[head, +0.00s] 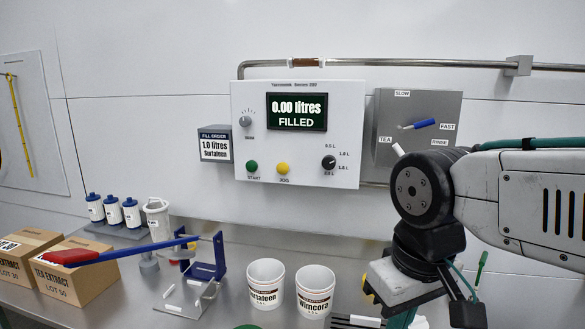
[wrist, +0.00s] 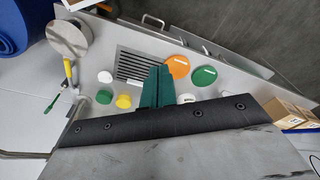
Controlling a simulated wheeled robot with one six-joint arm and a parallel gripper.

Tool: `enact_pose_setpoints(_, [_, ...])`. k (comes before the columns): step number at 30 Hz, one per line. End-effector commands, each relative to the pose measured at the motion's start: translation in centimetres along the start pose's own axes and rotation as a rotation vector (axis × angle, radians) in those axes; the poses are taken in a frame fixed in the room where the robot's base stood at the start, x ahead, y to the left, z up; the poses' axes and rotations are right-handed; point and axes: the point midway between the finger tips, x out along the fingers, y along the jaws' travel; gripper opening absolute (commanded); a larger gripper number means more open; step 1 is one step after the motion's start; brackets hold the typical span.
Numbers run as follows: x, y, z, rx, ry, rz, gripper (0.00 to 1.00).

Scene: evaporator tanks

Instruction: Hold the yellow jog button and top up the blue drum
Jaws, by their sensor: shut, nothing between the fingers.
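The yellow jog button (head: 283,168) is on the white control panel (head: 345,120), right of the green start button (head: 252,166). The panel display (head: 297,112) reads "0.00 litres FILLED". A blue rounded body (wrist: 22,25), possibly the blue drum, is cut off at the top left of the wrist view. No blue drum is plain in the head view. My gripper's green fingers (wrist: 157,86) are shut and empty above the counter in the wrist view. In the head view the gripper is at the lower right, mostly cut off and well away from the jog button.
A lever with a blue handle (head: 424,124) is on a grey selector plate right of the panel. Two white buckets (head: 266,287) (head: 314,292), tea extract boxes (head: 75,280) and a red-handled press (head: 100,255) stand on the counter. Orange (wrist: 178,66) and green (wrist: 204,76) discs lie near a grate (wrist: 135,66).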

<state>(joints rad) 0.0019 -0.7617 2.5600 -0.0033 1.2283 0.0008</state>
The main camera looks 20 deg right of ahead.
Motion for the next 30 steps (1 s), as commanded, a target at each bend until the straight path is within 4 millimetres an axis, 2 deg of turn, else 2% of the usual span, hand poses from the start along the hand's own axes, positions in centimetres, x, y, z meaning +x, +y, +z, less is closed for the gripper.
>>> enact_pose_setpoints(5, [0.0, 0.0, -0.1, -0.001, 0.003, 0.0, 0.0])
enact_pose_setpoints(7, [0.1, 0.0, -0.8, -0.006, 0.018, 0.001, 0.0])
enact_pose_setpoints(11, [0.7, 0.2, -4.4, -0.033, 0.114, 0.007, 0.0])
enact_pose_setpoints(14, [1.3, 0.1, -9.4, -0.076, 0.248, 0.018, 0.0])
enact_pose_setpoints(15, [1.5, 0.1, -11.8, -0.098, 0.314, 0.024, 0.0])
enact_pose_setpoints(21, [1.9, -0.7, -23.1, -0.208, 0.653, 0.065, 0.0])
enact_pose_setpoints(27, [1.4, -2.0, -32.3, -0.31, 0.994, 0.114, 0.0])
enact_pose_setpoints(30, [1.0, -2.8, -35.9, -0.356, 1.166, 0.144, 0.0])
